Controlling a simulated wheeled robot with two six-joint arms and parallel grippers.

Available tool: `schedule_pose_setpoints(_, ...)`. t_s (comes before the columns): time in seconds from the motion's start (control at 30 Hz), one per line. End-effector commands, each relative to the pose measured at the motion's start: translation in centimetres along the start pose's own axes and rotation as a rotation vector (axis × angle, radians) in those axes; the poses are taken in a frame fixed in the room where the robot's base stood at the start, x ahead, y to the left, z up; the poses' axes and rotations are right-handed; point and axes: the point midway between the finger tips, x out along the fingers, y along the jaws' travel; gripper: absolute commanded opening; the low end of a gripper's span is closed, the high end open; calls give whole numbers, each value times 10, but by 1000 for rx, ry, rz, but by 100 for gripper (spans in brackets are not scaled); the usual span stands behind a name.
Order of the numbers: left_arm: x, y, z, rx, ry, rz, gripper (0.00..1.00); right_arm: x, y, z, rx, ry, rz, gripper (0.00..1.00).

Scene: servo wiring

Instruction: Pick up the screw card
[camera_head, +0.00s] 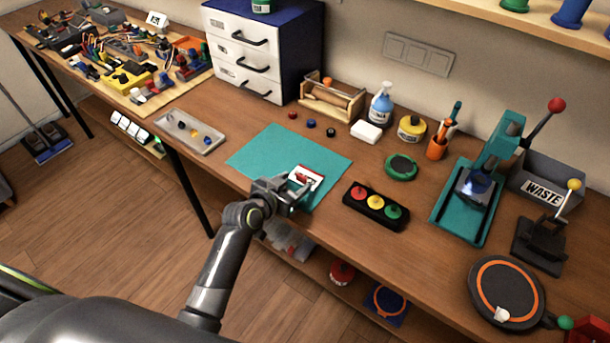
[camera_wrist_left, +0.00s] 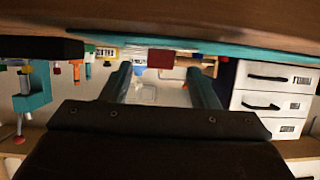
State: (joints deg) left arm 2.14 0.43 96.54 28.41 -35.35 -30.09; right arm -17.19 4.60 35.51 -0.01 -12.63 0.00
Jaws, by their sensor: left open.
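The screw card (camera_head: 306,176), white with red print, is at the front part of the teal mat (camera_head: 270,150) in the head view. My left gripper (camera_head: 288,190) is at the mat's front edge, right beside the card, and its fingers hide part of the card's lower left. In the left wrist view, which is upside down, the two fingers (camera_wrist_left: 163,72) stand apart. A red patch (camera_wrist_left: 160,57), which seems to be the card, shows between them near the teal mat edge (camera_wrist_left: 200,46). I cannot tell whether the fingers touch it. My right gripper is not in view.
A black box with three coloured buttons (camera_head: 376,206) lies right of the mat. A grey tray (camera_head: 190,131) is on the left, and a drawer cabinet (camera_head: 262,50) stands behind. A green round dish (camera_head: 401,167) and teal press (camera_head: 470,190) are farther right. Most of the mat is clear.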

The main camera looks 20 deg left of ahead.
Motion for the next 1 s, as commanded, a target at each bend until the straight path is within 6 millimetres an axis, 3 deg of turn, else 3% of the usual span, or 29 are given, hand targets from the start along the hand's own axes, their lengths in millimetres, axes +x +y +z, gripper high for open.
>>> schedule_pose_setpoints(0.23, 25, 0, 0, 0, 0, 0, 55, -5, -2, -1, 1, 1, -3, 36)
schedule_pose_setpoints(0.57, 29, 0, 1, 0, 1, 0, 55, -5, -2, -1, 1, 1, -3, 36)
schedule_pose_setpoints(0.93, 29, 0, 1, 1, 0, 0, 7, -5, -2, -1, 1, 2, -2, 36)
schedule_pose_setpoints(1.0, 29, 0, 1, 1, 1, -1, 7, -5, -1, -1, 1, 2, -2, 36)
